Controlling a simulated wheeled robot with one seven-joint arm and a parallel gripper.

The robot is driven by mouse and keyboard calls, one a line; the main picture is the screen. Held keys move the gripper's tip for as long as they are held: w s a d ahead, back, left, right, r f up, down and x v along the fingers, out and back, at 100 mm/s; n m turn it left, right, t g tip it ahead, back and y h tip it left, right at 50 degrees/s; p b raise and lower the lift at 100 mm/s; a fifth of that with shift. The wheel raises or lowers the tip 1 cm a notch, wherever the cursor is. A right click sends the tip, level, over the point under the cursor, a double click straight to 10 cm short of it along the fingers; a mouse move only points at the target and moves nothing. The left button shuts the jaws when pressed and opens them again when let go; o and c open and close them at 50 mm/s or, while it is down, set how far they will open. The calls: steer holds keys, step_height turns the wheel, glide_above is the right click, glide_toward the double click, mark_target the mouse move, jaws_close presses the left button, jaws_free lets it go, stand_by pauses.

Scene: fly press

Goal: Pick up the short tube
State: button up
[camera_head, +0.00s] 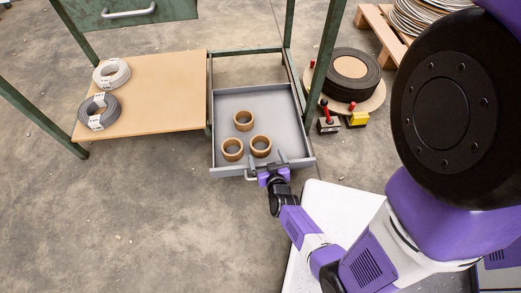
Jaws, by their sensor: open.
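Three short brown tubes stand on end in a grey open drawer (229,104). One tube (243,120) is at the back, one (232,149) at the front left and one (261,146) at the front right. They look alike in height, so I cannot tell which is shortest. My gripper (267,161) is open at the drawer's front edge, its fingers reaching over the edge near the front right tube. The fingers appear empty and apart from the tube. The gripper and wrist hide part of the drawer's front.
A brown shelf board (165,85) with two cable coils lies left of the drawer. Green frame legs (326,55) rise beside the drawer. A black coil (345,88) lies on a round board at right. The drawer's back half is mostly bare.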

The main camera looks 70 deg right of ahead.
steer(key=b, duration=0.4)
glide_toward(259, 138)
steer(key=shift+w+d+f, duration=0.55)
steer(key=shift+d+f, duration=0.3)
steer(key=shift+f, duration=0.1)
steer(key=shift+w+d+f, duration=0.1)
steer(key=shift+w+d, duration=0.2)
steer(key=shift+d, duration=0.15)
steer(key=shift+c, duration=0.3)
steer(key=c, duration=1.4)
